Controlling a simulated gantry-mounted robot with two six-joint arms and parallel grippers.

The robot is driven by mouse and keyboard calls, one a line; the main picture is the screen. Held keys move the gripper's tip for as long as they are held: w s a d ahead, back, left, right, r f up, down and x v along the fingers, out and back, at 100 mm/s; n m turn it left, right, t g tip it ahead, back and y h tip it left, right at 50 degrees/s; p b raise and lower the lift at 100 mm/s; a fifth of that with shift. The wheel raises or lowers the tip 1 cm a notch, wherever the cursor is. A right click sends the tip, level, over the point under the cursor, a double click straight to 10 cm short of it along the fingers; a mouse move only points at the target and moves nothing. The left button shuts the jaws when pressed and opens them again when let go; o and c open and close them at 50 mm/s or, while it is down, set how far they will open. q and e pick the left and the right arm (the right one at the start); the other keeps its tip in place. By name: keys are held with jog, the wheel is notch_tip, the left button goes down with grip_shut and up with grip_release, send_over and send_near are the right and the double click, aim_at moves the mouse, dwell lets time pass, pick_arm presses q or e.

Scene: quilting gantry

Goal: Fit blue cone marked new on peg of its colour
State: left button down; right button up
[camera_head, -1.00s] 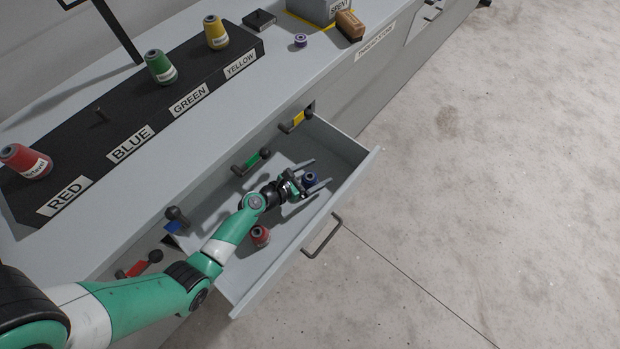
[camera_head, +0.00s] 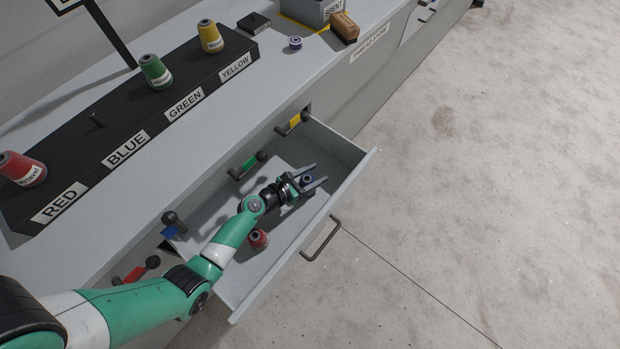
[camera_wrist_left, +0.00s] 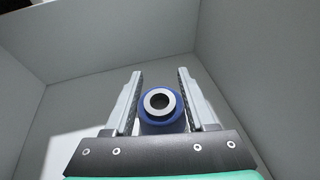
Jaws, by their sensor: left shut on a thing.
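The blue cone (camera_head: 306,181) stands in the open drawer; the left wrist view shows its pale top ring and blue body (camera_wrist_left: 160,122). Any "new" mark on it is out of sight. My left gripper (camera_head: 317,174) reaches down into the drawer with its fingers shut on the cone, one on each side. The bare peg (camera_head: 96,120) stands behind the BLUE label (camera_head: 125,148) on the black rack (camera_head: 120,115). My right gripper is not in view.
A red cone (camera_head: 258,239) lies in the drawer (camera_head: 345,187) nearer my arm. Red (camera_head: 22,168), green (camera_head: 155,71) and yellow (camera_head: 210,36) cones occupy the other rack places. Coloured handles line the cabinet front above the drawer.

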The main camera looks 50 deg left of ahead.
pick_arm(q)
jog(key=shift+r, duration=0.15)
notch_tip(320, 180, up, 18)
jog(key=p, duration=1.5)
jog(key=d+p, duration=0.2)
jog(key=d, duration=0.1)
jog(key=w+d+p, duration=0.1)
jog(key=d+p, duration=0.1)
jog(key=d, duration=0.2)
jog(key=d+p, duration=0.2)
jog(key=d, duration=0.2)
jog(key=shift+w+r, duration=0.2)
jog(key=shift+r, duration=0.1)
jog(key=d+p, duration=0.2)
jog(key=d, duration=0.4)
jog(key=shift+w+d+f, duration=0.4)
jog(key=shift+f, duration=0.05)
